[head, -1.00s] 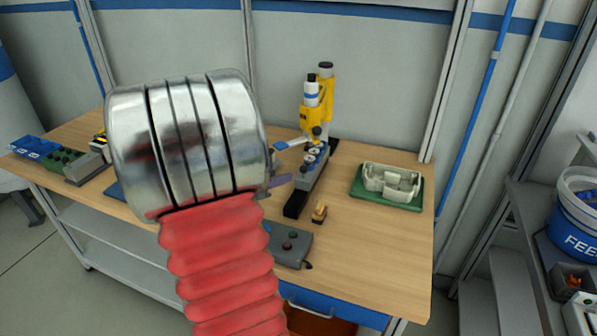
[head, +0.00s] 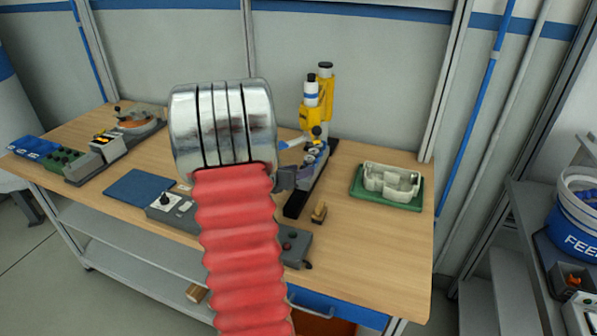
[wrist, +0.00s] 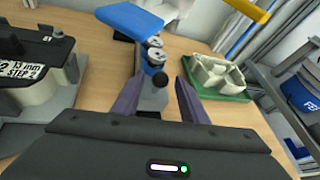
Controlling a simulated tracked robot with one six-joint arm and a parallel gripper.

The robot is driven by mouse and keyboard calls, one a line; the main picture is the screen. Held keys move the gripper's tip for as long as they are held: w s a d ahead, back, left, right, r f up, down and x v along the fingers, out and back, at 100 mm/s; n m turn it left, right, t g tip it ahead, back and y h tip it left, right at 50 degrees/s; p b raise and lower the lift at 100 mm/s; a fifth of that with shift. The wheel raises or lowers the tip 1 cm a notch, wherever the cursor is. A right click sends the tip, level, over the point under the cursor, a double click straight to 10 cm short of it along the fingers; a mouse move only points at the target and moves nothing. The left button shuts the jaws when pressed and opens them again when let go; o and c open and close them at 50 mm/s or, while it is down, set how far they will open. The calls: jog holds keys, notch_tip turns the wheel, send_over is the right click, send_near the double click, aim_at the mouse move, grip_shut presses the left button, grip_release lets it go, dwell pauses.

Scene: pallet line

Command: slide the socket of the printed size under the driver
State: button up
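The yellow driver (head: 325,88) stands at the back of the bench over a dark rail (head: 296,205). Several silver sockets sit in a row on the rail; one is the silver socket (wrist: 153,42) in the wrist view. A small black knob (wrist: 160,79) is at the row's near end. A label (wrist: 20,70) at the left of the wrist view reads "13 mm" and "STEP". My gripper (wrist: 160,80) is open, its two purple fingers apart with the knob seen between them. I cannot tell any contact. In the head view my arm hides most of the gripper.
A blue flat piece (wrist: 130,20) juts over the rail. A green tray (head: 386,200) with a pale casting lies to the right. A small brass-coloured block (head: 319,212) stands before the rail. A control box (head: 295,245) is at the front edge. The right front bench is clear.

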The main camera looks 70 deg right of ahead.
grip_shut()
dwell(0.5)
